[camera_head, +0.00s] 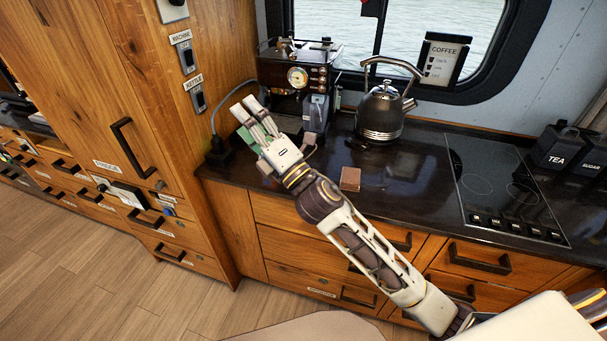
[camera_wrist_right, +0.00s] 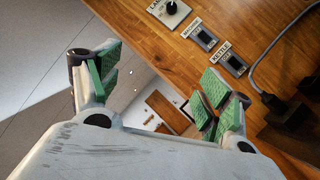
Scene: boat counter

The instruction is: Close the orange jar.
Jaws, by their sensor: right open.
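I see no orange jar in either view. My right gripper (camera_head: 252,112) is raised at the left end of the dark counter, in front of the coffee machine and near the wooden cabinet. Its white fingers with green pads are apart. In the right wrist view the gripper (camera_wrist_right: 158,84) is open with nothing between its pads, and wood drawers show far behind the gap. My left gripper is not in view.
A coffee machine (camera_head: 296,72) and a black kettle (camera_head: 381,112) stand at the back of the counter. A small brown block (camera_head: 350,179) lies near its front edge. The hob (camera_head: 505,185) and dark TEA canister (camera_head: 556,152) are to the right.

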